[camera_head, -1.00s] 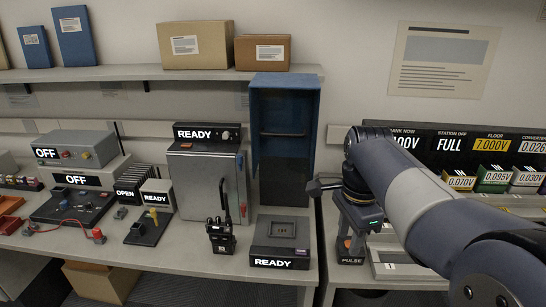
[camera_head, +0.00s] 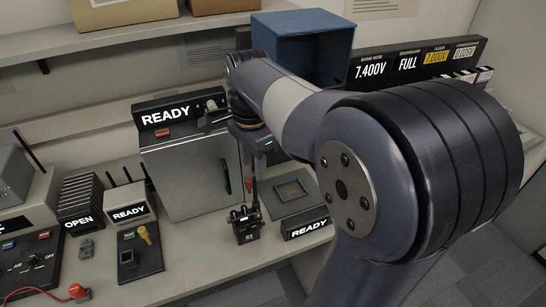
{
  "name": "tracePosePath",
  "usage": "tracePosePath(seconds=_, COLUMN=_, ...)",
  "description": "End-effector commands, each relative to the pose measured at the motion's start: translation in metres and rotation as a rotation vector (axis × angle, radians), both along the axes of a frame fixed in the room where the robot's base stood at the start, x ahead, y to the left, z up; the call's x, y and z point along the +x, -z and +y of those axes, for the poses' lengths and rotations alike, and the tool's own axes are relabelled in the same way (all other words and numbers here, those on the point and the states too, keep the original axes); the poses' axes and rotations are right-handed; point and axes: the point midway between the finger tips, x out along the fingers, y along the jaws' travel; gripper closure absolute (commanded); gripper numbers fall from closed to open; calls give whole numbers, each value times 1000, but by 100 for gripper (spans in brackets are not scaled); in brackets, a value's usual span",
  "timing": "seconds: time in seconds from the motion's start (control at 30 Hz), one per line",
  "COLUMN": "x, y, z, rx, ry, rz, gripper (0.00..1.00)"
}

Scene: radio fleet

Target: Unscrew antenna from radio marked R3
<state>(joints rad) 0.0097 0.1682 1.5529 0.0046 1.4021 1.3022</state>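A small black handheld radio (camera_head: 246,226), its lower label reading R3, stands upright on the bench in front of the grey cabinet. Its thin dark antenna (camera_head: 254,188) rises from its top toward my gripper (camera_head: 252,165). My gripper points down directly above the radio, in line with the antenna. The fingertips are small, dark and overlap the antenna, so I cannot tell whether they touch it or are closed on it. My arm covers the area right of the gripper.
The grey cabinet (camera_head: 185,175) with a READY sign stands close behind the radio. A flat READY pad (camera_head: 290,192) lies to its right. A small READY unit (camera_head: 128,203) and an OPEN rack (camera_head: 82,205) stand left. A blue box (camera_head: 300,40) is behind my arm.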

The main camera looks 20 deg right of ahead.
Motion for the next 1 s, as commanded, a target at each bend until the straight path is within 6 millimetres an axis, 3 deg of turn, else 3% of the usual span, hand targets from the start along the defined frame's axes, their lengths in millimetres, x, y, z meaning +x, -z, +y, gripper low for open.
tracePosePath(seconds=0.5, x=0, y=86, z=0, rx=1, ry=0, rz=5, gripper=64)
tracePosePath(seconds=0.7, x=1, y=98, z=0, rx=0, ry=0, rz=3, gripper=64)
tracePosePath(seconds=1.0, x=1, y=99, z=0, rx=0, ry=0, rz=2, gripper=65)
